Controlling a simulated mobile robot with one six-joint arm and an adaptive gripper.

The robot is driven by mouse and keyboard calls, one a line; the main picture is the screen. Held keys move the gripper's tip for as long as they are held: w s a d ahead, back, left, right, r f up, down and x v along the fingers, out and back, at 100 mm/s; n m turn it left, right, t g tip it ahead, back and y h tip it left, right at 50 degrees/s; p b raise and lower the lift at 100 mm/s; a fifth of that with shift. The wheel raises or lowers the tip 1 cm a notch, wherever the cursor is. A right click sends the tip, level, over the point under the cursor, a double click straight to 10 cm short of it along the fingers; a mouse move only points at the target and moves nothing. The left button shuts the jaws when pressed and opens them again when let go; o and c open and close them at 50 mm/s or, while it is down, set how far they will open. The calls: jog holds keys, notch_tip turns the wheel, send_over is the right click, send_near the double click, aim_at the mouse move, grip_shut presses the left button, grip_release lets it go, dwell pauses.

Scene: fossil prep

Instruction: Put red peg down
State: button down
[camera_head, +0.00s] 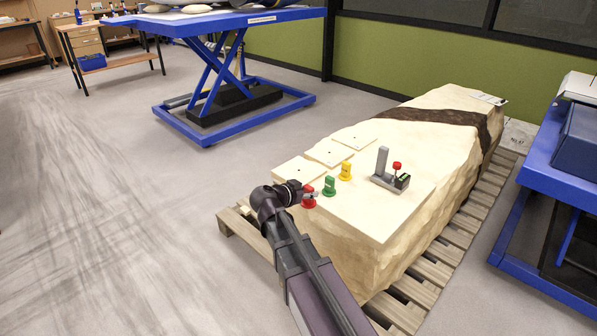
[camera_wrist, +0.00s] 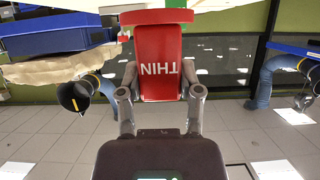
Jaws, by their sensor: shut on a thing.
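The red peg (camera_head: 308,198) is at the near left of the cream block's top, at the end of my arm. In the wrist view the red peg (camera_wrist: 159,62) fills the space between the fingers, its "THIN" lettering upside down. My gripper (camera_head: 303,192) is shut on it; the wrist view shows a finger of my gripper (camera_wrist: 161,92) on each side. I cannot tell whether the peg's base touches the surface. The green peg (camera_head: 330,186) and the yellow peg (camera_head: 346,171) stand upright in a row beyond it.
A grey fixture (camera_head: 383,164) with a red knob stands right of the pegs. Flat cream plates (camera_head: 328,152) lie along the block's left edge. The large block (camera_head: 400,228) rests on a wooden pallet (camera_head: 435,268). A blue lift table (camera_head: 215,22) stands behind; open floor lies left.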

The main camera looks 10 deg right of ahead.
jog(key=w+d, duration=0.3)
jog(key=w, duration=0.7)
jog(key=shift+d, duration=0.25)
jog(key=shift+w+r, duration=0.1)
jog(key=shift+w, duration=0.1)
jog(key=b, duration=0.1)
send_over(299, 170)
jog(key=shift+a+f, duration=0.1)
jog(key=shift+f, duration=0.65)
jog(key=shift+s, duration=0.1)
jog(key=shift+f+b, duration=1.8)
jog(key=shift+b, duration=0.2)
jog(key=shift+f, duration=0.15)
